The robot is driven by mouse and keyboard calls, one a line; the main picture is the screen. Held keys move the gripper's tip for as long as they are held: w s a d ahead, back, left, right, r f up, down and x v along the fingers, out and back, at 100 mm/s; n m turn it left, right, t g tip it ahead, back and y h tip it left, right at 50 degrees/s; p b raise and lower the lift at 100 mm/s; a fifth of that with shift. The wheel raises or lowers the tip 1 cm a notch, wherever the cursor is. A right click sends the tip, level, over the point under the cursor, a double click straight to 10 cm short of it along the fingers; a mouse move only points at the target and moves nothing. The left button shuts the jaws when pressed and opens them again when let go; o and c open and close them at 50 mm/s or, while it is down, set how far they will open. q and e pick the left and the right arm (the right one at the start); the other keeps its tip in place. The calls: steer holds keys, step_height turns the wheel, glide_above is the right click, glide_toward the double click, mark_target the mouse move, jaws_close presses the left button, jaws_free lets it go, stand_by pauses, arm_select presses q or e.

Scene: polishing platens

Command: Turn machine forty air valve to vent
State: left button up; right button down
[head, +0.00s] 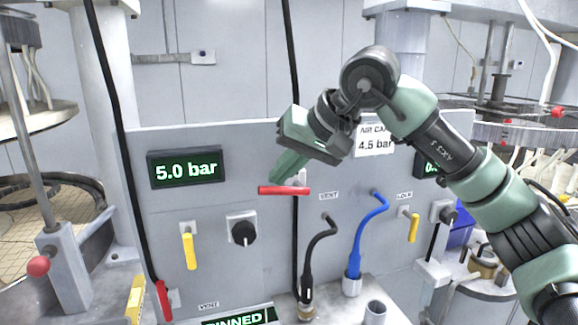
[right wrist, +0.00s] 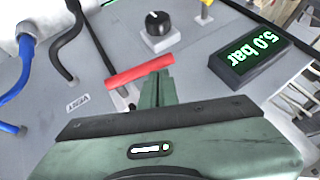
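A valve with a red lever (head: 284,190) is on the grey panel (head: 225,140), left of a VENT label (head: 329,196). The lever lies about horizontal in the head view and also shows in the right wrist view (right wrist: 138,72). My right gripper (head: 278,180) is at the lever, its fingertips just above or touching it; I cannot tell which. In the right wrist view its fingers (right wrist: 157,84) are together with nothing visible between them. A second red lever (head: 163,300) hangs low at left near another VENT label (head: 208,305). No machine number is readable. My left gripper is not visible.
A 5.0 bar display (head: 186,168), a black knob (head: 243,232) and yellow levers (head: 189,250) (head: 413,228) are on the panel. My right arm partly hides a 4.5 bar placard (head: 375,142).

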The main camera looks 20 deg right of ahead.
steer(key=shift+a+f, duration=0.45)
steer(key=shift+a, duration=0.05)
steer(key=shift+f, duration=0.1)
stand_by(0.3)
steer(key=shift+d, duration=0.1)
